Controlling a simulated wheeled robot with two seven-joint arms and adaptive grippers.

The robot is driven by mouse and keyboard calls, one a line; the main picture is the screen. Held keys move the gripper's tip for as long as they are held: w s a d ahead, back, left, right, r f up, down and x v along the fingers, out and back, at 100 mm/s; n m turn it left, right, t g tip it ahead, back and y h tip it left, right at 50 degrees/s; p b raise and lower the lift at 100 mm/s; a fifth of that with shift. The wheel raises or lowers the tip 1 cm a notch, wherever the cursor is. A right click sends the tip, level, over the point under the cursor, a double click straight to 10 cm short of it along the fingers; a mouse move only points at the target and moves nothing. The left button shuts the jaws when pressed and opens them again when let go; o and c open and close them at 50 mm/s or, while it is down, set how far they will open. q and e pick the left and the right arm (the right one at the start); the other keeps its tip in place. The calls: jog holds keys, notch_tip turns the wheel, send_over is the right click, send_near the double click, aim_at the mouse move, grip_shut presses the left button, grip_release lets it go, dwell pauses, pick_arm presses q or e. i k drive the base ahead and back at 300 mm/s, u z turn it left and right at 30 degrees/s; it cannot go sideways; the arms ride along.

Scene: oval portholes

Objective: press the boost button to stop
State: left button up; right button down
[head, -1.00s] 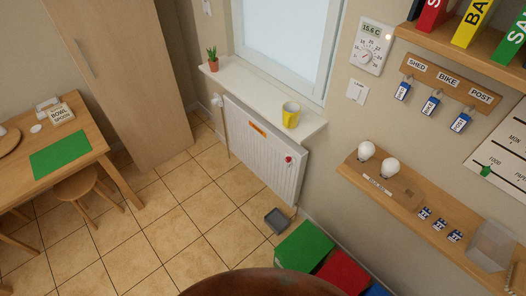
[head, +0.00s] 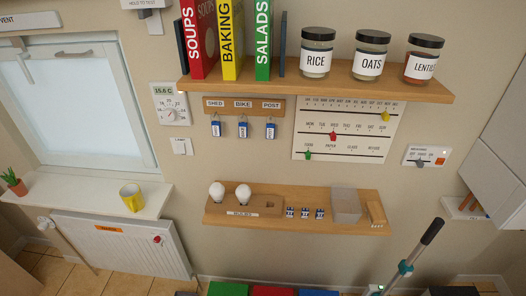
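No button that I can read as "boost" shows in the head view. A white control panel (head: 425,156) on the wall at the right has small print, a grey knob (head: 420,164) and an orange-red button (head: 440,161). Its label is too small to read surely. A white thermostat (head: 171,104) with a dial and a display of about 15.6 C hangs left of the key rack. A small white switch plate (head: 181,146) is below it. Neither of my grippers is in view.
A shelf (head: 300,88) with books and jars spans the upper wall. A lower shelf (head: 290,226) holds bulbs and small boxes. A mop-like handle (head: 418,255) leans at the lower right. A windowsill (head: 85,196) with a yellow mug (head: 131,196) is at the left.

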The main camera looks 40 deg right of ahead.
aim_at(439, 161)
jog(key=z, duration=2.7)
